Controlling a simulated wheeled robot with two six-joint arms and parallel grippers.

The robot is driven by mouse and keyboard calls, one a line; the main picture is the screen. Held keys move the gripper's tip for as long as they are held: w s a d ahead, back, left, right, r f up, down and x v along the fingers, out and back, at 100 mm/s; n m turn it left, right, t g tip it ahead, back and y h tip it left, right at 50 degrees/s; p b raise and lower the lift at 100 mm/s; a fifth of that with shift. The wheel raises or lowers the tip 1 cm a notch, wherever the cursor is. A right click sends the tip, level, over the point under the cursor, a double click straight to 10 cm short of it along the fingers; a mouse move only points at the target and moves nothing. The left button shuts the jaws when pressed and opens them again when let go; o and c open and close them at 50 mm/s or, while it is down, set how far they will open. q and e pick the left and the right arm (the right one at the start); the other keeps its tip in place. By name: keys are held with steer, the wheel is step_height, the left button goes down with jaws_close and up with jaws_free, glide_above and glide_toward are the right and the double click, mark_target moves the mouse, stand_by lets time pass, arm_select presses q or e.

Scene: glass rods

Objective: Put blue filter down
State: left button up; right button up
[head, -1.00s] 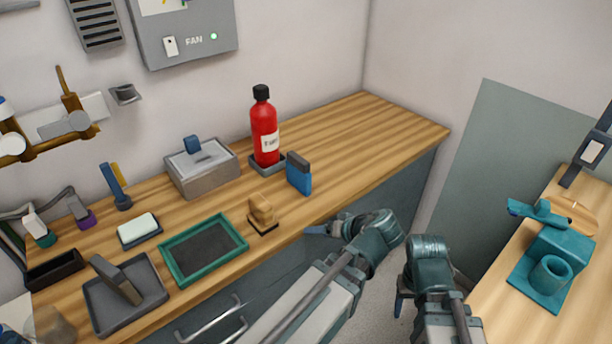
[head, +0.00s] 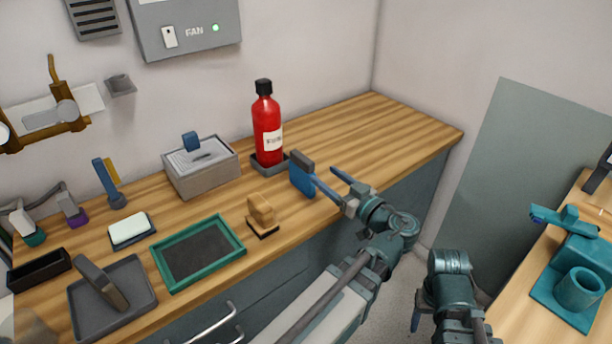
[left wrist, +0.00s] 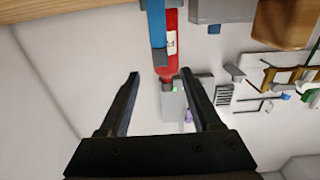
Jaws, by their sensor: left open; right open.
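The blue filter (head: 300,180), a blue block with a grey top, stands upright on the wooden counter beside the red bottle. It also shows in the left wrist view (left wrist: 156,22), inverted, at the top. My left gripper (head: 323,173) is open at the filter's right side. One finger's tip overlaps the filter's edge in the head view; I cannot tell if they touch. In the left wrist view its fingers (left wrist: 165,85) are wide apart with nothing gripped between them. My right gripper (head: 415,322) hangs low in front of the counter, its fingers partly hidden.
The red bottle (head: 268,130) stands in a grey tray behind the filter. A wooden-handled block (head: 262,212), a green-framed tray (head: 240,262) and a grey lidded box (head: 205,180) are to the left. The counter to the right (head: 385,125) is clear.

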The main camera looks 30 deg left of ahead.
mark_target(293, 151)
arm_select(q)
steer(key=x, duration=1.3)
steer(key=shift+w+a, duration=0.15)
steer(key=shift+a, duration=0.25)
steer(key=shift+c, duration=0.3)
jaws_close()
stand_by(0.9)
